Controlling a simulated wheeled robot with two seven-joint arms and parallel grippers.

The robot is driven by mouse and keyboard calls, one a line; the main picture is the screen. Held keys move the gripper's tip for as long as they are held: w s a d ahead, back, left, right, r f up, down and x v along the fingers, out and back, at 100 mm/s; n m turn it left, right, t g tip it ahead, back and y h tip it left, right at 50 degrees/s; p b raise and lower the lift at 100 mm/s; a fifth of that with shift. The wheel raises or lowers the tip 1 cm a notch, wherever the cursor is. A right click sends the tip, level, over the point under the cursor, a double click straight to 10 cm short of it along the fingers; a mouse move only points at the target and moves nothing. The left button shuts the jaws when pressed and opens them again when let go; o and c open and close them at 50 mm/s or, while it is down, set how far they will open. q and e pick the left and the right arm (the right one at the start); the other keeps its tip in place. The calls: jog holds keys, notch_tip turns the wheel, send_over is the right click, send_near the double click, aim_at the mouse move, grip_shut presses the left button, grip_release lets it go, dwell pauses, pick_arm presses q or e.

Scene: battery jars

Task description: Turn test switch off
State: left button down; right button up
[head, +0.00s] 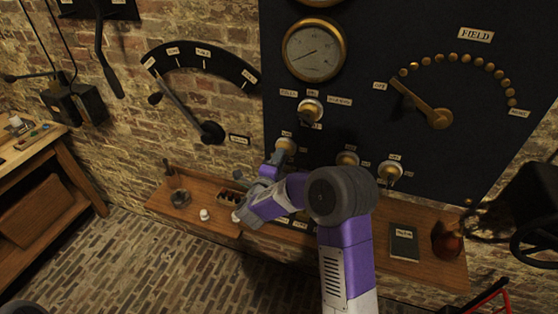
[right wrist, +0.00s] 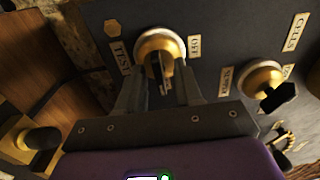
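The test switch is a brass round knob with a dark lever on the black panel. In the right wrist view the test switch (right wrist: 160,50) has a TEST label on its left and an OFF label (right wrist: 194,47) on its right. My right gripper (right wrist: 159,85) is in front of it, its two fingers apart on either side of the lever. I cannot tell whether a finger touches the lever. In the head view the switch (head: 286,144) shows just above my right gripper (head: 272,164). My left gripper is not in view.
Other brass switches (head: 310,109) sit close by on the panel (head: 375,80), one (right wrist: 264,78) to the right in the wrist view. A wooden shelf (head: 215,218) runs below, with a notebook (head: 404,243) and small items. A large lever dial (head: 212,132) is on the brick wall.

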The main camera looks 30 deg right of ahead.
grip_shut()
jog(key=shift+n, duration=0.3)
jog(key=shift+n+p, duration=2.35)
jog(key=shift+n, duration=6.35)
jog(key=shift+f, duration=0.1)
grip_release()
